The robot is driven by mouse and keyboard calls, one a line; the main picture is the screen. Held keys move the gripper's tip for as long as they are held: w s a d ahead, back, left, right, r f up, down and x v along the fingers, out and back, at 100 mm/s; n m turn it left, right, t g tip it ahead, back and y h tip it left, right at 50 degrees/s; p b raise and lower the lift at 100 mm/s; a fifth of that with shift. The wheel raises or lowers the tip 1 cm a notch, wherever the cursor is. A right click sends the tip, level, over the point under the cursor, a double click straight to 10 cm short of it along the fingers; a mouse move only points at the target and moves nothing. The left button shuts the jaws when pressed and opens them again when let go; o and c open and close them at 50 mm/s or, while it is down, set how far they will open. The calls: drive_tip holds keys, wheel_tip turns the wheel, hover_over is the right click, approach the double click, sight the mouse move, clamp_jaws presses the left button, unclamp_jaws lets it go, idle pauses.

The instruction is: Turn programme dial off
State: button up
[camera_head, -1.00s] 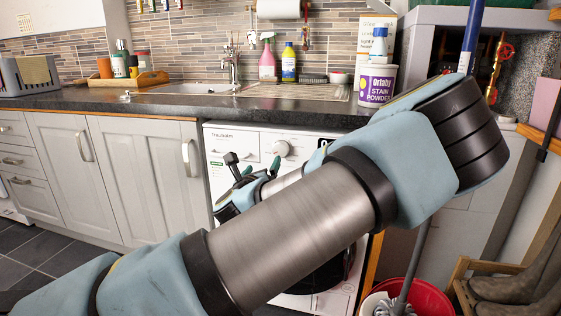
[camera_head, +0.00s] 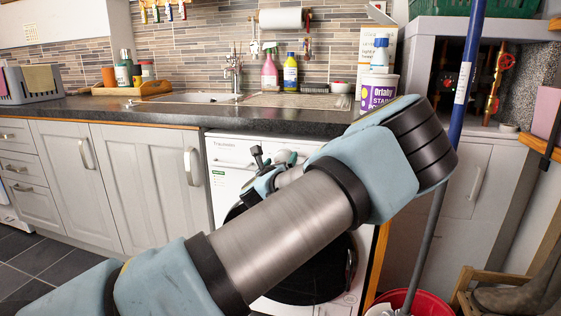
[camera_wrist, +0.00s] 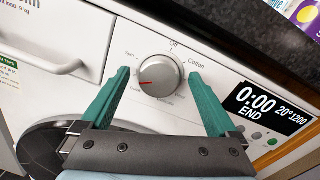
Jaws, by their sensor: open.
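The programme dial (camera_wrist: 159,76) is a round silver knob on the white washing machine's (camera_wrist: 98,22) front panel. Its red mark points left and slightly down, away from the "Off" label above it. "Cotton" is printed at its upper right. My gripper (camera_wrist: 158,73) is open, with one teal finger on each side of the dial. Gaps show between the fingers and the knob, so it is not gripped. In the head view, my gripper (camera_head: 272,165) is by the panel, and my arm hides part of the machine (camera_head: 228,150).
The display (camera_wrist: 268,108) reads 0:00 END, right of the dial. The drawer handle (camera_wrist: 40,55) sticks out at left. The dark worktop (camera_head: 200,113) overhangs above. A blue pole (camera_head: 465,75) and a red bucket (camera_head: 425,302) stand at right.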

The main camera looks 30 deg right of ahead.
drive_tip(key=c, duration=1.4)
